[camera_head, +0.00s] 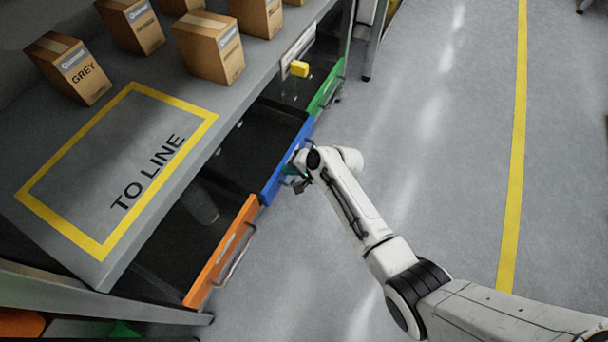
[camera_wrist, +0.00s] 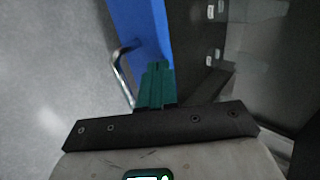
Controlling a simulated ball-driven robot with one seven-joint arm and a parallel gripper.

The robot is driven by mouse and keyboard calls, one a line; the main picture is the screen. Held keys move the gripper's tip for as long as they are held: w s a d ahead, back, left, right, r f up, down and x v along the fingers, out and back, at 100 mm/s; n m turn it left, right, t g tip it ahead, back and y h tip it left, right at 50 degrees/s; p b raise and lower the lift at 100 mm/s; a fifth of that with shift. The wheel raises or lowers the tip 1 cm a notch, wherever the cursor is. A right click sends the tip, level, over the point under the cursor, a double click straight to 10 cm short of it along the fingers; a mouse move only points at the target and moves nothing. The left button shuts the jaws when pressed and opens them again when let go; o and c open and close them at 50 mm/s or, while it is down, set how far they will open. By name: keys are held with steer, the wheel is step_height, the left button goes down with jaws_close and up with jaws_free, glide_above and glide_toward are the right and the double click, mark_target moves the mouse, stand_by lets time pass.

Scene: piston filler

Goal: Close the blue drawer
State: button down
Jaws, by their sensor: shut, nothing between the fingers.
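The blue drawer (camera_head: 285,166) stands open under the table, between the orange and green drawers. Its front also fills the upper middle of the wrist view (camera_wrist: 137,30), with its metal handle (camera_wrist: 122,75) to the left. My gripper (camera_head: 291,172) is at the outer side of the blue front, near the handle. In the wrist view its teal fingers (camera_wrist: 157,75) are shut together with nothing between them and overlap the blue front. I cannot tell whether they touch it.
The orange drawer (camera_head: 224,252) stands open nearer me, and the green drawer (camera_head: 326,88) is beyond the blue one. Brown boxes and a yellow-framed "TO LINE" area (camera_head: 66,230) are on the table top. The grey floor (camera_head: 440,130) to the right is clear.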

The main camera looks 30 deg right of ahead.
steer(key=shift+w+a, duration=0.8)
steer(key=shift+w, duration=0.3)
steer(key=shift+r, duration=0.1)
